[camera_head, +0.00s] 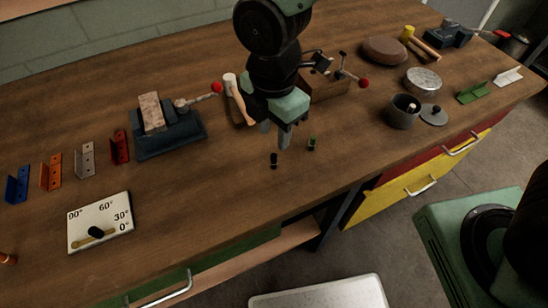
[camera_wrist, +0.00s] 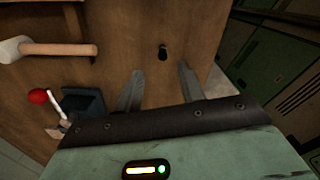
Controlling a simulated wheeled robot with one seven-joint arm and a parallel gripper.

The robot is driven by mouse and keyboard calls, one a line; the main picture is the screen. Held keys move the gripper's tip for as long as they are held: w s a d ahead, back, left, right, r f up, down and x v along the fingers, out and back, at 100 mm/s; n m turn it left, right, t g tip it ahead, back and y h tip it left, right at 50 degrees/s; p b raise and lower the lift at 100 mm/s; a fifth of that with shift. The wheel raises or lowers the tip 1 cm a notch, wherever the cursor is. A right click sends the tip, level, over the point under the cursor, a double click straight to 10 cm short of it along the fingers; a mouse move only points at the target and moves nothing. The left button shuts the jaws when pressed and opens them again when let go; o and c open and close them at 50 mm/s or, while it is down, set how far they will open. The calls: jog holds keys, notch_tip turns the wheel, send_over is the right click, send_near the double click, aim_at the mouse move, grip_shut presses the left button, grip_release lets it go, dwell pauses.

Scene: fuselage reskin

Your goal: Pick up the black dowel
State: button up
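The black dowel (camera_head: 274,160) is a small dark peg standing on the wooden bench, near its front edge. A second small peg, dark with a green part (camera_head: 312,143), stands to its right. My gripper (camera_head: 275,138) points down above the bench, close to both pegs in the head view, with its fingers apart and nothing between them. In the wrist view one dark peg (camera_wrist: 163,52) shows beyond the open fingertips (camera_wrist: 160,72); I cannot tell which of the two it is.
A mallet (camera_head: 236,99) and a blue vise (camera_head: 170,136) with a red-knobbed handle lie left of my gripper. A wooden block clamp (camera_head: 324,87) stands behind it. A grey pot (camera_head: 403,111) is to the right. An angle board (camera_head: 100,222) lies front left. The bench around the pegs is clear.

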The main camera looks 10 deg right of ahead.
aim_at(274, 156)
jog(key=f, duration=0.8)
jog(key=shift+s+f+p, duration=0.2)
jog(key=shift+s+p, duration=0.05)
jog(key=shift+p, duration=0.15)
grip_shut()
